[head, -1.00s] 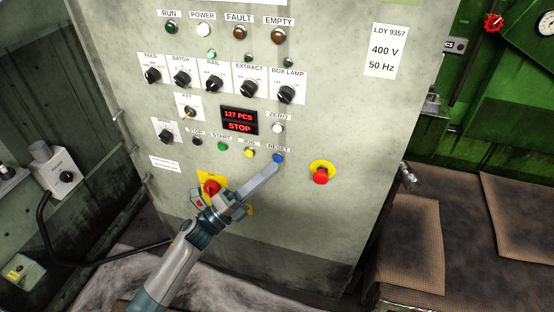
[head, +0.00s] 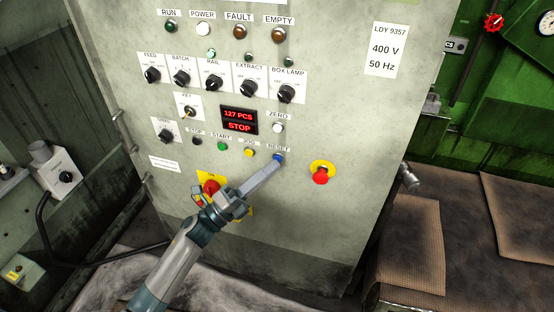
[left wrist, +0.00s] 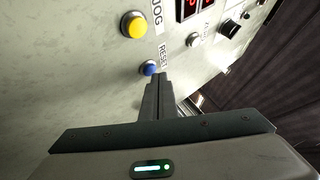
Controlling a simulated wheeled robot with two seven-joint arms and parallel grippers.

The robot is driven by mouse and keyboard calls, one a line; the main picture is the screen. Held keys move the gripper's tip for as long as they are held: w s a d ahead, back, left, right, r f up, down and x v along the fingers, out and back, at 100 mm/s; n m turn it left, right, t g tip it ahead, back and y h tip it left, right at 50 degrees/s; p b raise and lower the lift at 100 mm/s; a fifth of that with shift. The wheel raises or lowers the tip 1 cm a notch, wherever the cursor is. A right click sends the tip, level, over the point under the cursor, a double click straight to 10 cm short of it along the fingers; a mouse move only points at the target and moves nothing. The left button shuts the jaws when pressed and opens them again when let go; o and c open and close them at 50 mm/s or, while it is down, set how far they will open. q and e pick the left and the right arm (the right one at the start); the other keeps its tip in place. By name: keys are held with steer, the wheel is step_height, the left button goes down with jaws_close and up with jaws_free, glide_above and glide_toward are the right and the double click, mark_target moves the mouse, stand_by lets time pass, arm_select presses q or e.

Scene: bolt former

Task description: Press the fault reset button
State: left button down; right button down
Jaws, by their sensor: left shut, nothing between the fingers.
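The blue reset button (head: 278,157) is on the grey control panel (head: 330,220), under the label RESET. My left gripper (head: 277,165) is shut and empty, its fingertips right at the lower edge of the button. In the left wrist view the blue button (left wrist: 149,68) shows just beyond and slightly left of the closed fingertips (left wrist: 158,76). I cannot tell whether the tips touch it. The display (head: 239,120) reads 127 PCS and STOP. The FAULT lamp (head: 240,32) looks dark amber. My right gripper is not in view.
The yellow JOG button (head: 249,153) and green START button (head: 222,146) are left of the reset button. A red emergency stop (head: 320,175) on a yellow ring is to the right. Another red one (head: 211,187) is close behind my left arm. The white ZERO button (head: 278,128) is above.

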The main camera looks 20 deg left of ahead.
arm_select(q)
steer(key=shift+w, duration=0.45)
stand_by(0.7)
steer(key=shift+s, duration=0.85)
steer(key=shift+s, duration=0.1)
steer(key=s+p, duration=0.1)
steer(key=s, duration=0.3)
steer(key=shift+s+a, duration=0.1)
steer(key=shift+s, duration=0.3)
stand_by(0.9)
